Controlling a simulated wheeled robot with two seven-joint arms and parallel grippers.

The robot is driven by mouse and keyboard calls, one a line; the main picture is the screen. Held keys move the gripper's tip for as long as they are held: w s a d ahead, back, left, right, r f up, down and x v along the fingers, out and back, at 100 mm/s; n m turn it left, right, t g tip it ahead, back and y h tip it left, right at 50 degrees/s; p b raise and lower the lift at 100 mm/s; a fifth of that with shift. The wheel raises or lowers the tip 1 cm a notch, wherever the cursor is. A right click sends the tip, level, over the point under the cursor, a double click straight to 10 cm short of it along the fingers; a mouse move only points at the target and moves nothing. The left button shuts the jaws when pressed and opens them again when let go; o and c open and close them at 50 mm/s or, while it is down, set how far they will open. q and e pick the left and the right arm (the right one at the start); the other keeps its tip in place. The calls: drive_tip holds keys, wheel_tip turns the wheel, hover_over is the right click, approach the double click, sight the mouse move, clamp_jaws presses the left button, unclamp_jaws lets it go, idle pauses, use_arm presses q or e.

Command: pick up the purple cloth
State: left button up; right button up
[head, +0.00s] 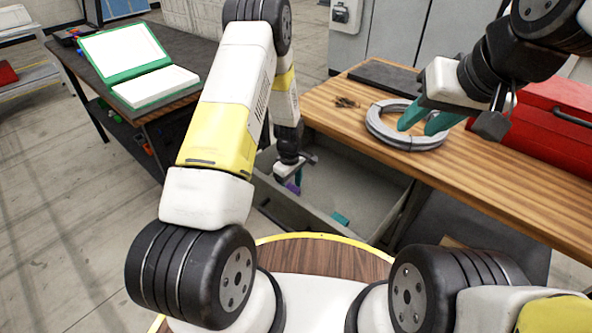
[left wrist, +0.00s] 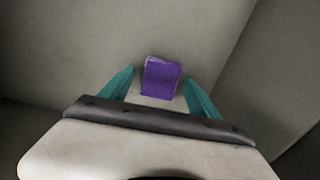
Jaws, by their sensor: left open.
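The purple cloth (left wrist: 161,78) is a small folded-looking block in the left wrist view, lying in a grey bin. It sits between the two teal fingers of my left gripper (left wrist: 159,82), with a gap on each side. In the head view my left gripper (head: 291,178) reaches down into the bin, and a small bit of the purple cloth (head: 293,187) shows by its fingers. My arm hides the rest. My right gripper (head: 424,119) is open, with its teal fingers apart over a grey ring on the bench.
The grey bin (head: 350,175) has raised walls around the left gripper. A small teal piece (head: 341,219) lies in it. The wooden bench (head: 480,180) stands to the right with the grey ring (head: 374,124) and a red toolbox (head: 540,120). A dark table (head: 95,65) stands left.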

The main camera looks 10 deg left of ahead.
sight(290, 189)
use_arm(q)
drive_tip(key=shift+f, duration=0.25)
drive_tip(key=c, duration=1.4)
wheel_tip(290, 189, up, 10)
drive_tip(key=shift+r, duration=0.1)
drive_tip(key=shift+c, duration=0.2)
